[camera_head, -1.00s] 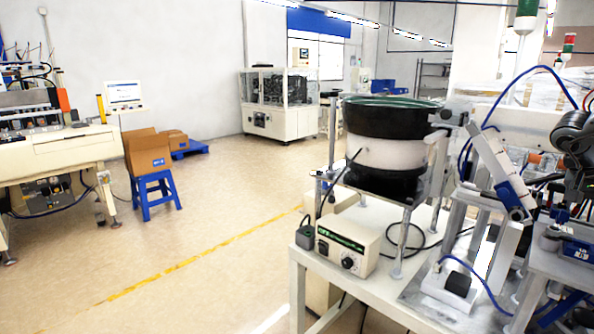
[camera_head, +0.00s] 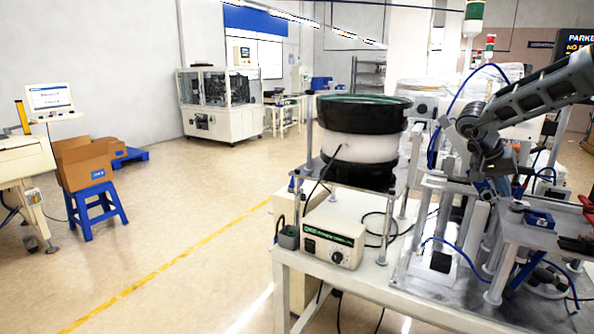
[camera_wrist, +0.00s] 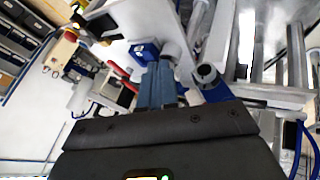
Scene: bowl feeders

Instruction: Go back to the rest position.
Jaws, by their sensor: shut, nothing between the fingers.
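My gripper (camera_head: 488,187) is at the right in the head view, at the end of my grey arm, pointing down over the machine on the bench. Its fingertips are small and hard to make out there. In the wrist view the two fingers (camera_wrist: 158,86) lie together in front of the dark gripper body, with nothing between them. A small blue block (camera_wrist: 143,51) appears beyond the fingertips in the wrist view. It cannot be told whether the fingertips touch anything.
A raised grey plate (camera_head: 560,236) holds a blue block (camera_head: 539,218) and red-handled tools (camera_head: 577,244).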

